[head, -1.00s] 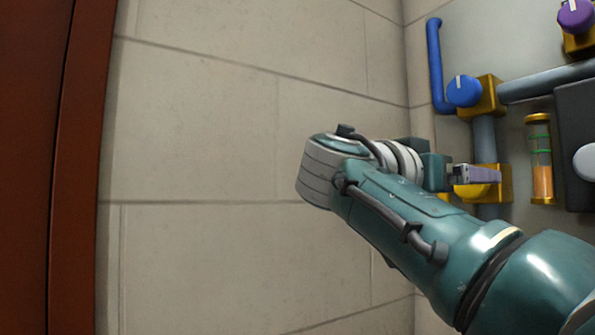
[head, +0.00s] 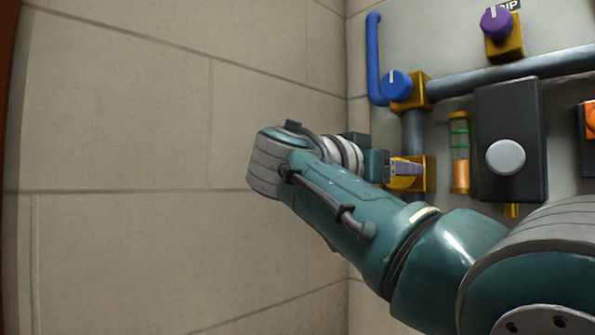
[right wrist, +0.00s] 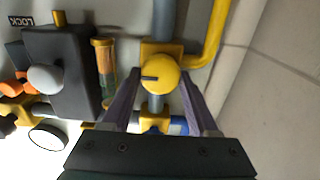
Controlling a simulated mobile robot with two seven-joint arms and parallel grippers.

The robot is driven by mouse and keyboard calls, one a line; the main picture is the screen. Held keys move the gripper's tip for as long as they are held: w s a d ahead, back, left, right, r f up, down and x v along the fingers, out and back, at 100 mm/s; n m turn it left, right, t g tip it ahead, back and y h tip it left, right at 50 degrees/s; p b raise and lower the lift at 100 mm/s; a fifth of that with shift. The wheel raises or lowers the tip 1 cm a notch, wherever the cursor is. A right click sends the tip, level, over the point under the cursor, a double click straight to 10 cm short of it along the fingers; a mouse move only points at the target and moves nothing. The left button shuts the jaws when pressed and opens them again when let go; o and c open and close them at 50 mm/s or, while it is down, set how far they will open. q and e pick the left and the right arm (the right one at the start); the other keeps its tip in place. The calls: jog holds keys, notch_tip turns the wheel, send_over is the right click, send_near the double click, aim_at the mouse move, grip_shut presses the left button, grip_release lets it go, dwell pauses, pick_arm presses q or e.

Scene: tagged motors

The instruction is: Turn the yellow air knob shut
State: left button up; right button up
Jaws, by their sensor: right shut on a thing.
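The yellow air knob (right wrist: 160,72) sits on a gold valve block on the wall panel. In the right wrist view its dark pointer mark points to the left of the picture. My right gripper (right wrist: 160,78) has one purple-grey finger on each side of the knob and is shut on it. In the head view the right gripper (head: 408,168) reaches the valve from the left, its fingers hiding much of the yellow knob (head: 403,184). My left gripper is in neither view.
A blue knob (head: 396,85) sits above on the same pipe, and a purple knob (head: 496,22) is higher right. A sight glass (head: 460,155) and a dark box with a grey button (head: 505,157) stand close right. The tiled wall at left is bare.

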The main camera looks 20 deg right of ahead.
jog(key=c, duration=0.5)
jog(key=shift+o, duration=0.2)
jog(key=n, duration=0.9)
jog(key=n+b, duration=0.1)
jog(key=n, duration=0.8)
jog(key=shift+w+a+f, duration=0.1)
jog(key=shift+w+f, duration=0.05)
jog(key=shift+w, duration=0.05)
dwell(0.3)
